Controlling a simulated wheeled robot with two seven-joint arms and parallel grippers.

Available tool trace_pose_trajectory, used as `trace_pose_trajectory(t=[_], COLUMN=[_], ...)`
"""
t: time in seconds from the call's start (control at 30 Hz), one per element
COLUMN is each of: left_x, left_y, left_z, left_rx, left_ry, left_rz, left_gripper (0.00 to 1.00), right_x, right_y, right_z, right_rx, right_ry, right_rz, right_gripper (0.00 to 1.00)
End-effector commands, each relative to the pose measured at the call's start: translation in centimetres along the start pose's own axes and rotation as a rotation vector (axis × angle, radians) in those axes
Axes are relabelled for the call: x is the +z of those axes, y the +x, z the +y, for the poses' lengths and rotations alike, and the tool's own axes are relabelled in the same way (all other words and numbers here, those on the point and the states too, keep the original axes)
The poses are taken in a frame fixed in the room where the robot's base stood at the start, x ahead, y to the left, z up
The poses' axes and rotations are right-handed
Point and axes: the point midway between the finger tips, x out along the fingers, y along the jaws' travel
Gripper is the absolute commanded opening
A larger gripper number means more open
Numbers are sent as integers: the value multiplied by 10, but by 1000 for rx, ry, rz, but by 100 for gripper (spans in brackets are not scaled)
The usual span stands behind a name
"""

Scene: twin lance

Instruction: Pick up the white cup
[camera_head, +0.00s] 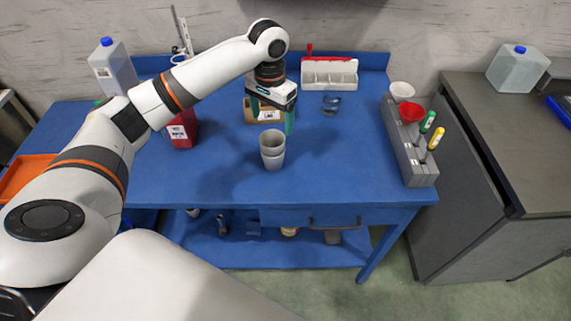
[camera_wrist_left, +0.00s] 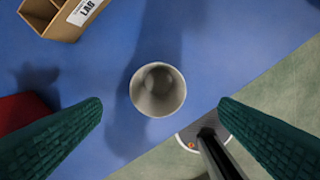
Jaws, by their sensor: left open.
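A pale grey-white cup (camera_head: 272,140) stands upright near the front middle of the blue table. A line around its middle suggests a second cup under it, but I cannot tell for sure. In the left wrist view the cup's round open mouth (camera_wrist_left: 158,90) faces the camera, between the two green fingers. My left gripper (camera_head: 271,118) is open and empty, pointing down above the table, behind the cup in the head view. Another white cup (camera_head: 402,89) sits at the back of the grey rack (camera_head: 418,165) on the right. My right gripper is not in view.
A brown LAB box (camera_head: 251,113) stands behind the left gripper, and a red container (camera_head: 182,130) to its left. A white tray with red parts (camera_head: 330,75) and a small glass (camera_head: 331,104) stand farther back. The rack also holds a red cup (camera_head: 411,112). Table around the cup is clear.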

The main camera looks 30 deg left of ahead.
Motion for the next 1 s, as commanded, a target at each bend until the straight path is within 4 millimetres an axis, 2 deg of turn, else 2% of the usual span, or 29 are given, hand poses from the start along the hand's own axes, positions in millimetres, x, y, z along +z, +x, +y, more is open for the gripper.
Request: trace_pose_trajectory(t=[0.1,0.23,0.33,0.57,0.8,1.0], left_x=[-1,-1,-1,-1,0,0], left_y=[17,40,54,71,107,117], left_z=[1,0,0,0,-1,0], left_rx=[2,1,1,1,0,1], left_ry=[-9,-6,-5,-4,-3,-3], left_rz=[6,5,3,4,3,0], left_gripper=[84,84,84,84,84,84], right_x=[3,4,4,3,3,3], right_y=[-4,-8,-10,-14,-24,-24], right_z=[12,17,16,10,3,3], right_rx=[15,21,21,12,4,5], right_ry=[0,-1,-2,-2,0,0], right_rz=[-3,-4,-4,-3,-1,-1], right_gripper=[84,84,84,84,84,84])
